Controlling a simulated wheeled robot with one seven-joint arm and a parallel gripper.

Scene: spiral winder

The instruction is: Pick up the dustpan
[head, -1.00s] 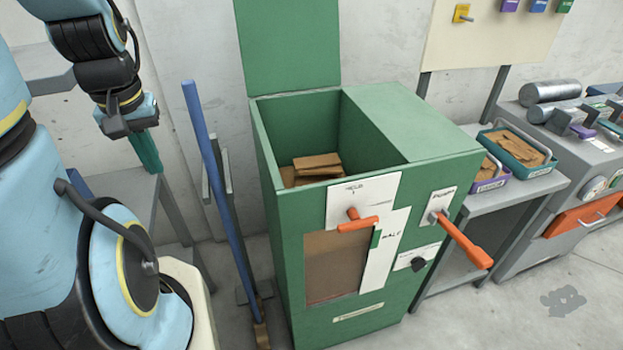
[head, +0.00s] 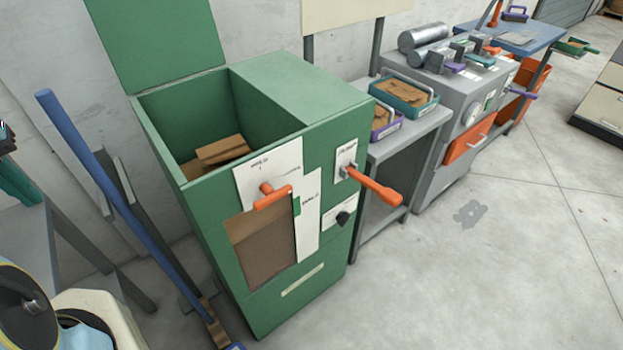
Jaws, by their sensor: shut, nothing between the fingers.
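I cannot pick out a dustpan for certain in the head view. A long blue pole (head: 125,205) leans at the left of the green machine, with a brown and blue foot low down, cut by the bottom edge; it looks like a broom. A dark grey upright (head: 128,200) stands behind it against the wall. My gripper (head: 17,183) shows only in part at the left edge, its green fingers pointing down and together, with nothing seen in them. It is left of the blue pole and apart from it.
The green machine (head: 205,240) stands open-topped with cardboard inside and orange levers (head: 375,187) sticking out in front. A grey table (head: 425,125) with small bins and a grey machine (head: 470,75) stand to its right. The floor (head: 500,260) at right is clear.

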